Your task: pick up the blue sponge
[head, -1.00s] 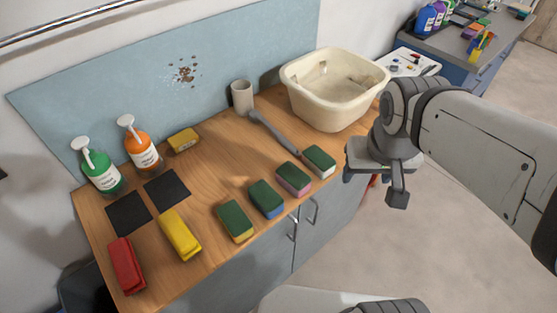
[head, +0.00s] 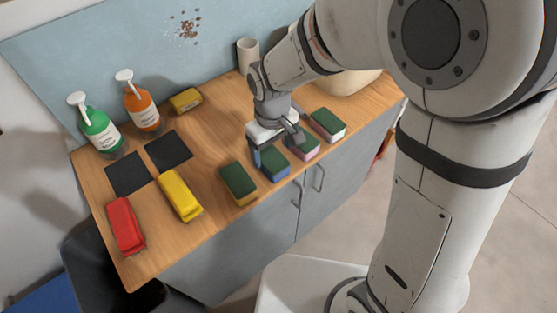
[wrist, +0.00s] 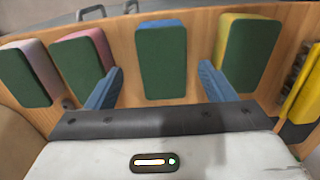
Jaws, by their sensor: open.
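The blue sponge (head: 273,164) has a dark green top and lies on the wooden counter in a row of similar sponges. In the wrist view the blue sponge (wrist: 161,62) is in the middle, ahead of my gripper and lined up with the gap between its fingers. My gripper (head: 275,148) is open and empty, pointing down over the blue sponge's far end. In the wrist view the blue fingers of my gripper (wrist: 161,70) are spread wide. I cannot tell how high above the counter they are. The gripper partly hides the sponge's far end.
A yellow sponge (head: 238,184) lies close on the left, a pink sponge (head: 305,144) close on the right, then a white sponge (head: 328,124). My arm mostly hides a cream basin (head: 350,82).

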